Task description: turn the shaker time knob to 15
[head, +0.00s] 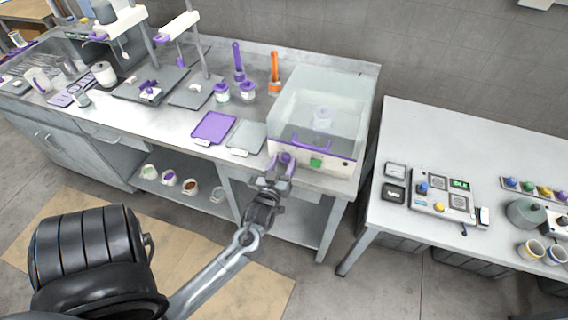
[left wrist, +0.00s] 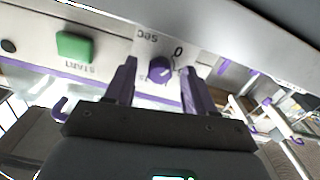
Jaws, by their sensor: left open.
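The shaker (head: 322,112) is a clear-lidded box with a white front panel, at the right end of the steel bench in the head view. Its purple time knob (left wrist: 160,69) shows in the left wrist view, where the panel appears upside down. A "0" mark and "SEC" lettering lie beside the knob; other marks are partly hidden. I cannot read clearly where the knob points. My left gripper (head: 279,169) is at the panel's left end, open. In the left wrist view its purple fingers (left wrist: 159,68) stand on either side of the knob, with gaps visible.
A green START button (left wrist: 74,46) sits beside the knob on the panel; it also shows in the head view (head: 316,163). A purple tray (head: 213,128) and a grey tray (head: 246,136) lie left of the shaker. A separate white table (head: 470,140) stands to the right.

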